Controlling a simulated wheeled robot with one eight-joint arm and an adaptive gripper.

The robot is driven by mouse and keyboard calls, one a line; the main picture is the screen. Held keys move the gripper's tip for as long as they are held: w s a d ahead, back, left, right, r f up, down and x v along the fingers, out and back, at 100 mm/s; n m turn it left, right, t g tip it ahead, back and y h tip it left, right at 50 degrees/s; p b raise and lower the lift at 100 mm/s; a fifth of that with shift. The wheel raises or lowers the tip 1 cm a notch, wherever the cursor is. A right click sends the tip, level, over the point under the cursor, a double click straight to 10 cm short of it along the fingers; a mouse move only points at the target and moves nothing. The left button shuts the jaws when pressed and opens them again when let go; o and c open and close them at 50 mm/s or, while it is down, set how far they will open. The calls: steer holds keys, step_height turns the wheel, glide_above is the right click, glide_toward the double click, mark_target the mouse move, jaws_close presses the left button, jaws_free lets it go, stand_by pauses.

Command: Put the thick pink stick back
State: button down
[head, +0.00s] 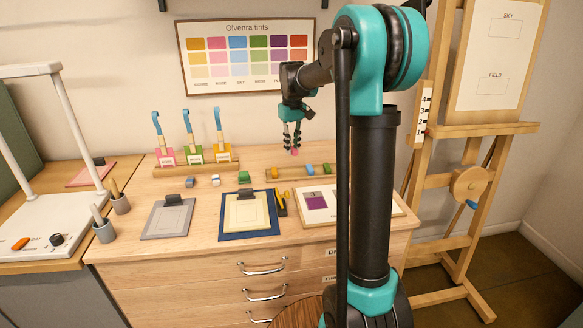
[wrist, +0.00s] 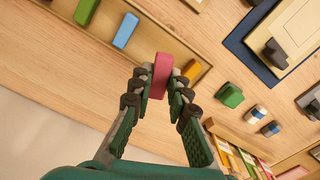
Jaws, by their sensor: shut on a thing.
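A thick pink stick (wrist: 160,75) is held upright between the fingers of my gripper (wrist: 160,88), which is shut on it. In the head view my gripper (head: 292,133) hangs above the back of the table, with the stick's pink lower end (head: 295,152) showing below the fingers. Beneath it is a shallow wooden rack (head: 293,173) holding a yellow stick (head: 275,173), a blue stick (head: 309,169) and a green stick (head: 327,168). A gap shows between yellow and blue. The pink stick appears above the rack, apart from it.
A wooden stand (head: 170,171) with blue-handled tools is further left. In front are a grey board (head: 155,226), a blue mat (head: 228,234) and a framed sheet (head: 339,206).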

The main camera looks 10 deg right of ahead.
mark_target(292, 148)
step_height(292, 148, down, 8)
steer(key=shift+f, duration=0.15)
stand_by(0.3)
steer(key=c, duration=1.5)
jaws_free()
steer(key=shift+f, duration=0.1)
steer(key=shift+o, duration=0.2)
step_height(292, 148, up, 12)
steer(key=shift+r, duration=0.15)
